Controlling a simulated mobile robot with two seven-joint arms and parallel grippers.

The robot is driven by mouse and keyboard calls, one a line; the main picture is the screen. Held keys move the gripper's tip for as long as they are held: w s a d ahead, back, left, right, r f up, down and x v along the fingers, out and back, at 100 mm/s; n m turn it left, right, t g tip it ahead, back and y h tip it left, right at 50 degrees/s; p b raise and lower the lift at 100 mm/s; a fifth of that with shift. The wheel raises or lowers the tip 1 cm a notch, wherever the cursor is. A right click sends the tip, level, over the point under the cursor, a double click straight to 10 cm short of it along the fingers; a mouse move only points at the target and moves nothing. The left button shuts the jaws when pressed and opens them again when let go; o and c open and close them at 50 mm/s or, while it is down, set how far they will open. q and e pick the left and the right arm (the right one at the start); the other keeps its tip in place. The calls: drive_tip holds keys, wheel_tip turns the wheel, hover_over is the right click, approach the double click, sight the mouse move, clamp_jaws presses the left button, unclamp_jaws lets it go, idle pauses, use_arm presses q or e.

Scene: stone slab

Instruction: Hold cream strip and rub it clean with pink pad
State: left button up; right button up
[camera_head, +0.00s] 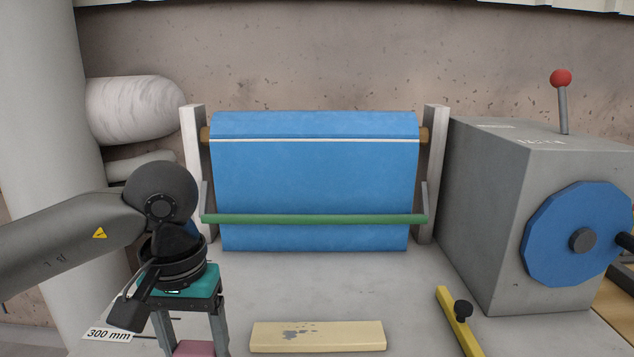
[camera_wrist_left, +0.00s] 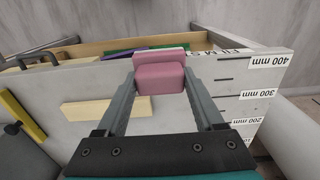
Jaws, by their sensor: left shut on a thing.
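The cream strip (camera_head: 340,336) lies flat on the stone slab at the front middle of the head view, with grey smudges on its left half. It also shows in the left wrist view (camera_wrist_left: 88,110), to the left of my fingers. My left gripper (camera_head: 195,345) is left of the strip and apart from it. It is shut on the pink pad (camera_wrist_left: 160,78), which sits between the fingertips. In the head view only part of the pad (camera_head: 200,349) shows at the bottom edge. My right gripper is in neither view.
A blue sheet (camera_head: 315,185) hangs on a stand with a green bar (camera_head: 315,219) behind the strip. A grey box (camera_head: 490,200) with a blue wheel (camera_head: 565,235) stands at right. A yellow bar with a black knob (camera_head: 463,310) lies right of the strip. A wooden tray (camera_wrist_left: 90,48) shows in the wrist view.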

use_arm(q)
drive_tip(key=shift+w+d, duration=0.15)
drive_tip(key=shift+w, duration=0.05)
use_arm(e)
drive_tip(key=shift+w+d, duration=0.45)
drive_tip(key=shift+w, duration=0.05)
use_arm(q)
drive_tip(key=shift+w+d+r, duration=0.1)
drive_tip(key=shift+w+r, duration=0.05)
drive_tip(key=shift+w, duration=0.15)
drive_tip(key=w+d+r, duration=0.5)
drive_tip(key=w+d, duration=0.2)
drive_tip(key=w, duration=0.5)
drive_tip(key=shift+w+d, duration=0.2)
drive_tip(key=shift+d, duration=0.05)
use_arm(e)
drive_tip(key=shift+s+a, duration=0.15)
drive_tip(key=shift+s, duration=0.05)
use_arm(q)
drive_tip(key=shift+r, duration=0.1)
